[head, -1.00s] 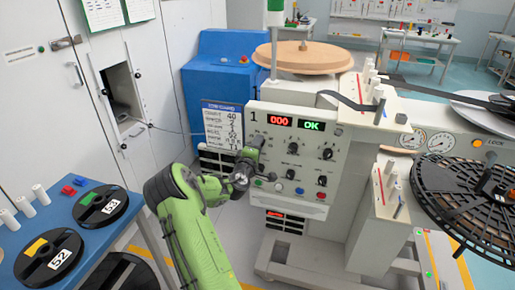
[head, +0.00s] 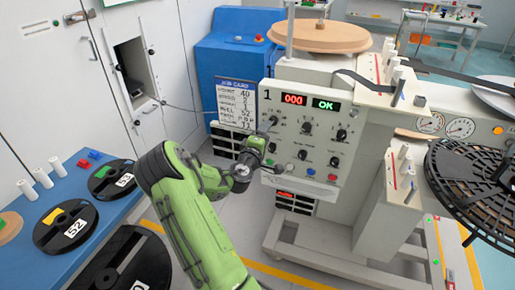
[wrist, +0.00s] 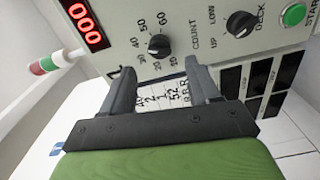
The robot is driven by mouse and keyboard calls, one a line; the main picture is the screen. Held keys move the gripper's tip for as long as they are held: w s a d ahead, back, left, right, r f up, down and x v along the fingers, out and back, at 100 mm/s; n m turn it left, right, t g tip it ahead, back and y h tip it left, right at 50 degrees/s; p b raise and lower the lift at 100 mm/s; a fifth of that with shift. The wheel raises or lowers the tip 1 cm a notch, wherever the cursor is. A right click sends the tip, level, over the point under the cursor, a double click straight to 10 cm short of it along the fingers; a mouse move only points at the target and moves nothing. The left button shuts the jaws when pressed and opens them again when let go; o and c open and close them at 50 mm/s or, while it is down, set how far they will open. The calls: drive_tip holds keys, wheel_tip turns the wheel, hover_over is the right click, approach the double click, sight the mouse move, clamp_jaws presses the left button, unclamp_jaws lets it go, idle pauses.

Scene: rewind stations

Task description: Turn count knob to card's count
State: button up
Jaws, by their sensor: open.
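The count knob (wrist: 159,45) is a black dial ringed by numbers from about 20 to 60, beside the word COUNT, in the wrist view. It also shows at the upper left of the panel in the head view (head: 273,120). Its pointer setting is too small to tell surely. The white job card (head: 237,104) hangs left of the panel; its top line appears to read COUNT 40. My gripper (wrist: 160,82) is open and empty, its fingers apart below the knob in the wrist view, not touching it.
The red display (head: 293,99) reads 000, beside a green OK display (head: 326,104). The deck knob (wrist: 240,24) and green start button (wrist: 293,14) are nearby. A blue table (head: 60,190) with reels stands at left. A large black reel (head: 480,190) stands right.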

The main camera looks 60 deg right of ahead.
drive_tip(key=s+a+b, duration=0.1)
drive_tip(key=a, duration=0.8)
drive_tip(key=shift+s+a+b, duration=0.2)
drive_tip(key=shift+s+b, duration=0.05)
drive_tip(key=shift+b, duration=0.15)
